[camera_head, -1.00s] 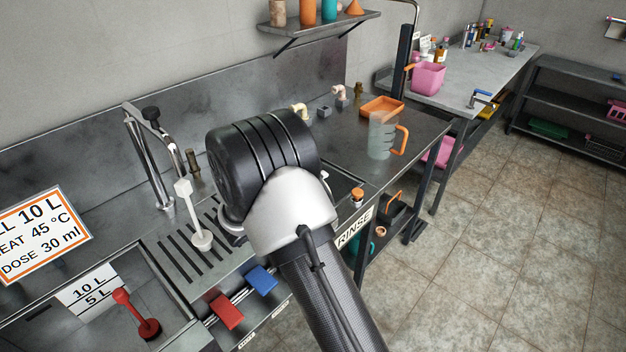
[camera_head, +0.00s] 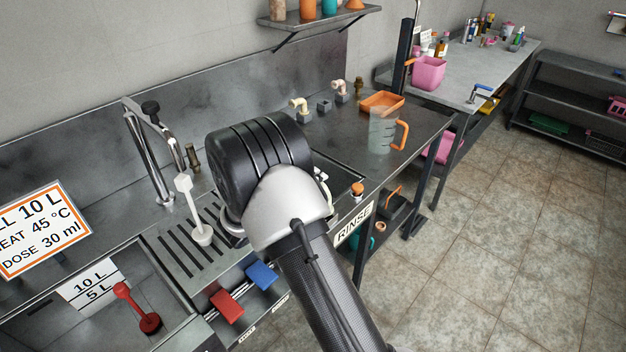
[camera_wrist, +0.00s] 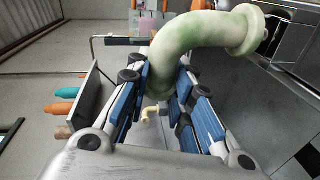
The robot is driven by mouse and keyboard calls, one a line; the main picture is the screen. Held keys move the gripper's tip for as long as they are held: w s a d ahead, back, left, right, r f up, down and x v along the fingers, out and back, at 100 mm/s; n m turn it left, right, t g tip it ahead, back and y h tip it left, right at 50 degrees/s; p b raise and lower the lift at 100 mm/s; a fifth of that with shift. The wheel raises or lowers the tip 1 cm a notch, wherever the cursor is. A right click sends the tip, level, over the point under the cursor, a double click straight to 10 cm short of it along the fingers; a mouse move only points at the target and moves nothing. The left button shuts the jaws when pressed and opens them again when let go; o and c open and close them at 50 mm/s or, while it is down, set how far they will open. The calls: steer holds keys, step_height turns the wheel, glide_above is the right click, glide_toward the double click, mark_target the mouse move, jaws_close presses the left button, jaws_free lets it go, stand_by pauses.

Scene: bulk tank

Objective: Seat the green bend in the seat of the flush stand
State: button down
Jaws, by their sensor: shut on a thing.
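The green bend (camera_wrist: 195,42), a pale green curved pipe with a flanged end, is held between the blue-padded fingers of my gripper (camera_wrist: 163,88) in the wrist view. Its flanged end points right; its lower end lies between the fingers. In the head view my wrist hides the gripper and the bend. Two cream bends (camera_head: 300,104) (camera_head: 341,87) stand at the back of the steel bench, with a small grey block (camera_head: 323,105) between them. I cannot tell which fitting is the flush stand, and its seat cannot be made out. A small cream bend (camera_wrist: 150,112) also shows beyond the fingers.
A clear jug with an orange handle (camera_head: 383,132) and an orange tray (camera_head: 381,103) stand right of my arm. A shelf (camera_head: 318,28) hangs above.

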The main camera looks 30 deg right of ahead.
steer(key=shift+f, duration=0.65)
steer(key=c, duration=1.3)
jaws_free()
steer(key=shift+c, duration=0.2)
steer(key=v, duration=1.2)
